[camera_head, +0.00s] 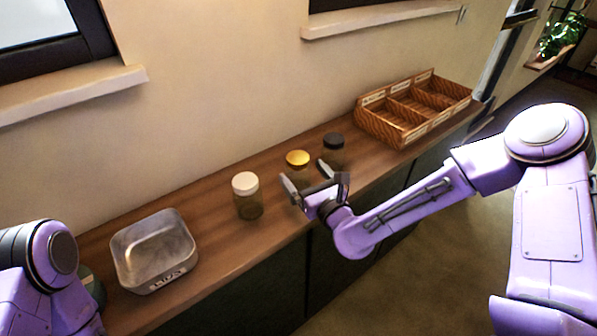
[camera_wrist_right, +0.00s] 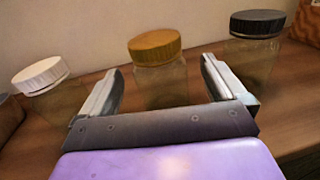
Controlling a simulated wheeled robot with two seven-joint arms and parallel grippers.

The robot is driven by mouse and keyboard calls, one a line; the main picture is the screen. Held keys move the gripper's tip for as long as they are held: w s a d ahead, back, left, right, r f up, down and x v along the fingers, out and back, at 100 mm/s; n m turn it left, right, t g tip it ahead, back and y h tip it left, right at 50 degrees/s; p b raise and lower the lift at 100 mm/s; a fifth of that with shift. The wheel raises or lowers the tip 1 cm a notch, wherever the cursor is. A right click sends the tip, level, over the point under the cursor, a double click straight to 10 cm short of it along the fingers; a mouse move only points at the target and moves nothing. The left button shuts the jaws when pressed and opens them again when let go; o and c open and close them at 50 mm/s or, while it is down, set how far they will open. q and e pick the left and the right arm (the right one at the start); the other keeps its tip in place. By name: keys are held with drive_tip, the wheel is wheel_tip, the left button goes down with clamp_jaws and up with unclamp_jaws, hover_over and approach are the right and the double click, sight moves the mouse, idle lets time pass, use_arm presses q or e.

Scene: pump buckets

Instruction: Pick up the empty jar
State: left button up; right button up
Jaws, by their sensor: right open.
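Three see-through jars stand upright in a row on the wooden counter (camera_head: 218,262). One has a white lid (camera_head: 245,183), one a yellow lid (camera_head: 297,158) and one a black lid (camera_head: 333,141). All look brownish and clear; I cannot tell which is empty. My right gripper (camera_head: 306,177) is open, pointing at the yellow-lidded jar. In the right wrist view that jar (camera_wrist_right: 160,82) shows between the two fingers, with nothing gripped. The white-lidded jar (camera_wrist_right: 55,100) is left of the fingers, the black-lidded jar (camera_wrist_right: 255,55) right. My left gripper is out of view.
A metal tray (camera_head: 153,278) with a label stands on the counter to the left. A wicker basket with compartments (camera_head: 385,131) stands at the far right end. Wall and window sills rise behind. A greenish object (camera_head: 92,284) is partly hidden by my left arm.

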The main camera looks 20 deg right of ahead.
drive_tip(key=w, duration=0.1)
drive_tip(key=w+p, duration=0.1)
drive_tip(key=w, duration=0.1)
drive_tip(key=w+a+p, duration=0.1)
drive_tip(key=w, duration=0.1)
drive_tip(key=shift+w+a+f, duration=0.1)
drive_tip(key=shift+w+f, duration=0.05)
drive_tip(key=shift+f, duration=0.15)
drive_tip(key=c, duration=1.2)
drive_tip(key=shift+o, duration=0.2)
